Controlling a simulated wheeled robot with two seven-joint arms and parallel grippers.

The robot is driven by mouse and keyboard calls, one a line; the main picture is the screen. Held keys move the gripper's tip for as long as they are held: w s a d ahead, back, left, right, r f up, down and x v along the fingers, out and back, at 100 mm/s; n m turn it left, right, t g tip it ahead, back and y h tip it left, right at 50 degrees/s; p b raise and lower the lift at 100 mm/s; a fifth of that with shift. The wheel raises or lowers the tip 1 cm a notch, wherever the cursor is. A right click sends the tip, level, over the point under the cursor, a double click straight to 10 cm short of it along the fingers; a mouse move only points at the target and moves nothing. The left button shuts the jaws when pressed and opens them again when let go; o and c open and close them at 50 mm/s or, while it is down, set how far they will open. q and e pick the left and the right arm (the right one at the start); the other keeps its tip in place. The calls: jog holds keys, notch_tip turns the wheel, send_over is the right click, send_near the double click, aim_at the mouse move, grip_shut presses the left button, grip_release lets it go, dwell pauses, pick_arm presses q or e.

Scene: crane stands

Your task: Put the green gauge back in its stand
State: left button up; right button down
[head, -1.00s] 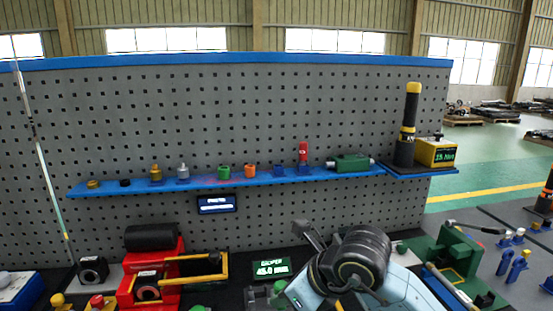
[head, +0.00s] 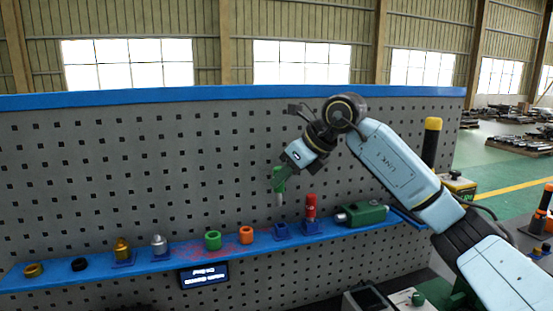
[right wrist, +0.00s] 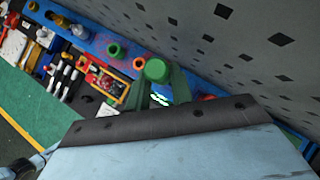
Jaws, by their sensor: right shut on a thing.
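The green gauge (head: 279,183) has a green body and a pale pin pointing down. It hangs roughly upright in front of the pegboard, above the shelf. My right gripper (head: 285,172) is shut on it; in the right wrist view the gauge's round green top (right wrist: 157,70) shows between the fingers. An empty-looking blue stand (head: 281,232) is on the shelf almost directly below the gauge, with a clear gap between them. A similar blue stand (head: 312,228) to its right holds a red gauge (head: 311,206). My left gripper is not in view.
The blue shelf (head: 150,267) also bears a green ring (head: 213,240), an orange ring (head: 246,235), a brass piece (head: 122,250) and a green cylinder block (head: 362,214). The grey pegboard (head: 120,170) stands close behind. Air left of the gauge is free.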

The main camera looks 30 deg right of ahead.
jog(key=shift+w+d+r, duration=0.15)
jog(key=shift+d+r, duration=0.3)
jog(key=shift+r, duration=0.25)
jog(key=b, duration=0.4)
send_over(287, 227)
jog(key=shift+f, duration=2.9)
jog(key=shift+f+b, duration=1.1)
jog(key=shift+f, duration=0.65)
jog(key=c, duration=1.1)
grip_release()
jog(key=shift+r, duration=0.1)
jog(key=shift+c, duration=0.2)
